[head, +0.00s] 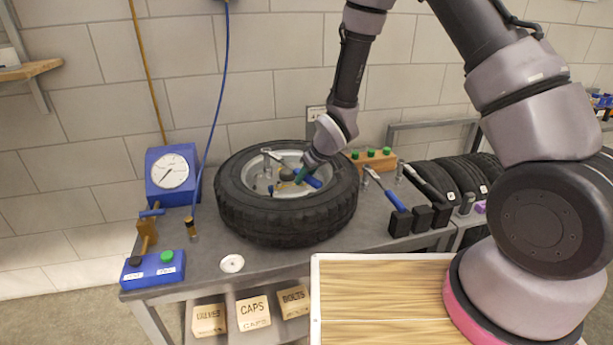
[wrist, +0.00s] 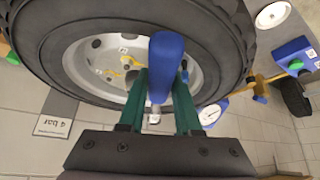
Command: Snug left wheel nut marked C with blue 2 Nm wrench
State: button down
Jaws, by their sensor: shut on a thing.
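My gripper (head: 300,176) is over the wheel, its green fingers shut on the blue handle (head: 313,182) of a wrench. In the wrist view the blue wrench handle (wrist: 167,62) stands between my fingers (wrist: 160,98). A silver shaft (head: 274,156) shows at the far left of the handle. The wheel lies flat, with a black tyre (head: 285,228) around a silver rim (wrist: 88,62). Small yellow parts (wrist: 112,73) and dark holes show on the rim. The rim's small marks are too small to read, so I cannot tell which nut is C. The wrench's working end is not clearly seen.
A second blue-handled wrench (head: 387,192) lies right of the tyre, near black blocks (head: 400,222). A blue gauge (head: 172,175) and a blue button box (head: 153,270) stand at the left. The bench front (head: 270,262) is mostly clear.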

jog(key=shift+s+a+m+h, duration=0.4)
jog(key=shift+s+a+m, duration=0.35)
jog(key=shift+a, duration=0.2)
jog(key=shift+s+a+m+t, duration=0.3)
jog(key=shift+s+a, duration=0.15)
jog(key=shift+a, duration=0.35)
jog(key=shift+s+a+r+m+h, duration=0.1)
jog(key=shift+s+a+m+h, duration=0.3)
jog(key=shift+a+m, duration=0.25)
jog(key=shift+a, duration=0.15)
jog(key=shift+s+a+m+h, duration=0.15)
jog(key=shift+s+a+m, duration=0.1)
jog(key=shift+a, duration=0.35)
jog(key=shift+s+a+m+h, duration=0.15)
jog(key=shift+s+a+m, duration=0.1)
jog(key=shift+a, duration=0.35)
jog(key=shift+a+m+t, duration=0.25)
jog(key=shift+m+t, duration=0.05)
